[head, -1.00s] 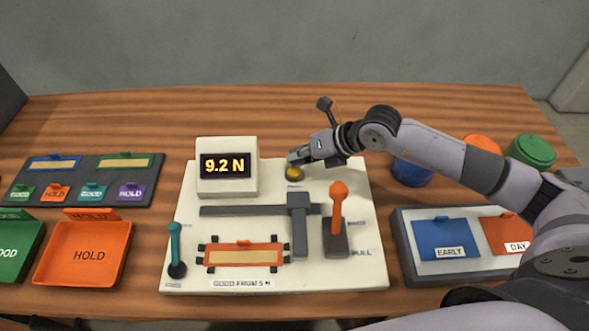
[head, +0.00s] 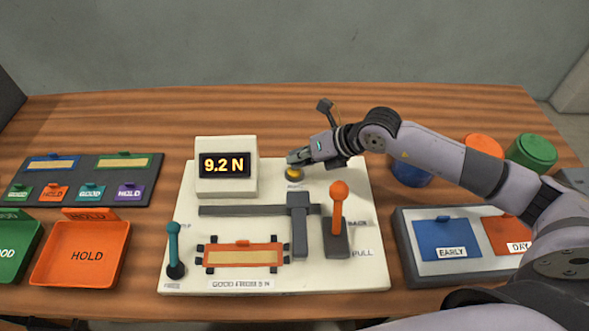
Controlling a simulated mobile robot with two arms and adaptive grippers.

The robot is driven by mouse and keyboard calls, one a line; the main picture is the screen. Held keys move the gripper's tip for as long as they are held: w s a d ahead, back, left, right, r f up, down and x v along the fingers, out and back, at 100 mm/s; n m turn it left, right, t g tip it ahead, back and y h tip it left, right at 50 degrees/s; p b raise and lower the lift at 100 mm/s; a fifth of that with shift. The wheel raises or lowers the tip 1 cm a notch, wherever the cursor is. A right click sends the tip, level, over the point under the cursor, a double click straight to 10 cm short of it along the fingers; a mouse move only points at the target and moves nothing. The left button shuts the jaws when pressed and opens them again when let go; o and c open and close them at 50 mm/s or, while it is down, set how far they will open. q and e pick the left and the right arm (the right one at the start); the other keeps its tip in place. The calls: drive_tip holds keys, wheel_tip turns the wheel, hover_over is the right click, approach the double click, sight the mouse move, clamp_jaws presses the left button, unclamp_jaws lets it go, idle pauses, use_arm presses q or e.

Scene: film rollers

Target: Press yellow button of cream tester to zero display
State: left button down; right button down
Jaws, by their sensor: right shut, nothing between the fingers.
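The cream tester (head: 335,275) lies on the wooden table with its display (head: 224,165) at the back left reading 9.2 N. The yellow button (head: 294,174) is at the back of the tester, right of the display. My right gripper (head: 293,158) is shut and empty, with its fingertips right at the button, just above or touching it; I cannot tell which. The fingers cover part of the button's top. My left gripper is not in view.
The tester carries an orange-knobbed lever (head: 338,205), a grey slider post (head: 298,225), a teal lever (head: 174,250) and an orange-framed strip (head: 243,257). An orange HOLD tray (head: 87,254) is left. A grey tray with EARLY (head: 443,240) and DAY cards is right. Canisters, including a green one (head: 531,152), stand behind my right arm.

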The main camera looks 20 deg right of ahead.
drive_tip(key=shift+f+b, duration=0.45)
drive_tip(key=shift+f, duration=0.1)
drive_tip(key=shift+r, duration=0.1)
idle(0.5)
drive_tip(key=shift+r+p, duration=0.65)
drive_tip(key=shift+r, duration=0.2)
drive_tip(key=shift+r, duration=0.15)
drive_tip(key=shift+r+p, duration=1.7)
drive_tip(key=shift+r, duration=0.7)
